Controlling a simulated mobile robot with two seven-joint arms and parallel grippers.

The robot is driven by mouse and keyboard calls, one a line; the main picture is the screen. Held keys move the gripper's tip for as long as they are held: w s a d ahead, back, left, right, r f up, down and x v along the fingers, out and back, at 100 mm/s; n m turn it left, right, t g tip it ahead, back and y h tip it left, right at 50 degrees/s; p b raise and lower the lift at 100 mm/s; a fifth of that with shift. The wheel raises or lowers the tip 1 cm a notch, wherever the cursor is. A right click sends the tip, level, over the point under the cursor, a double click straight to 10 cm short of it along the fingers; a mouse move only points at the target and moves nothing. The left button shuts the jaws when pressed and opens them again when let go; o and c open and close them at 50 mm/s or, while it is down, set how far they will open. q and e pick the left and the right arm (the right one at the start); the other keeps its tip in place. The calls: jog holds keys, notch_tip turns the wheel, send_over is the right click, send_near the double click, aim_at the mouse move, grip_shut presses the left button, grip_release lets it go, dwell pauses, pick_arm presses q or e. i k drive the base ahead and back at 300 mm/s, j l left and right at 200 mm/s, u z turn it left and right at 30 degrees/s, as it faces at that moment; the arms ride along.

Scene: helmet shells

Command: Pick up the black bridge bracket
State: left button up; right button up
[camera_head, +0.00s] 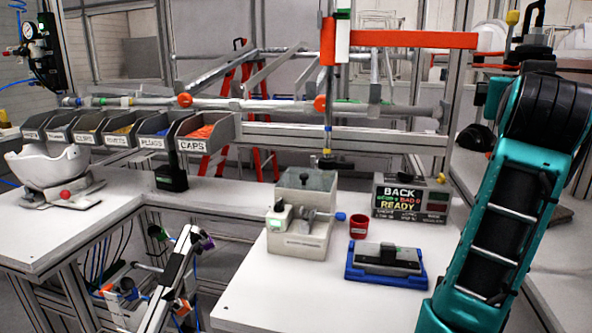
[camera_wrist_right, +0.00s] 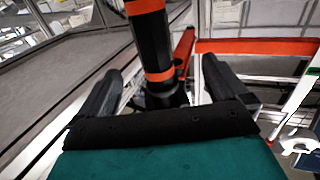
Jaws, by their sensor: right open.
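The black bridge bracket (camera_head: 388,255) appears to be the dark, low part lying in a blue tray (camera_head: 375,281) on the white table, right of centre in the head view. My right arm rises at the right of the head view, to the right of the tray, and its gripper does not show clearly there. In the right wrist view my right gripper (camera_wrist_right: 160,72) is open, its two black fingers wide apart. A black post with orange bands (camera_wrist_right: 151,45) shows between the fingers; I cannot tell how far off it is. The bracket is not visible there.
A grey fixture block (camera_head: 300,235) stands left of the tray, with a red cup (camera_head: 359,227) between them. A labelled display box (camera_head: 411,200) stands behind. A white shell (camera_head: 48,163) sits far left. The table's front left is bare.

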aim_at(387, 257)
jog(key=k+j, duration=0.8)
jog(key=j, duration=0.1)
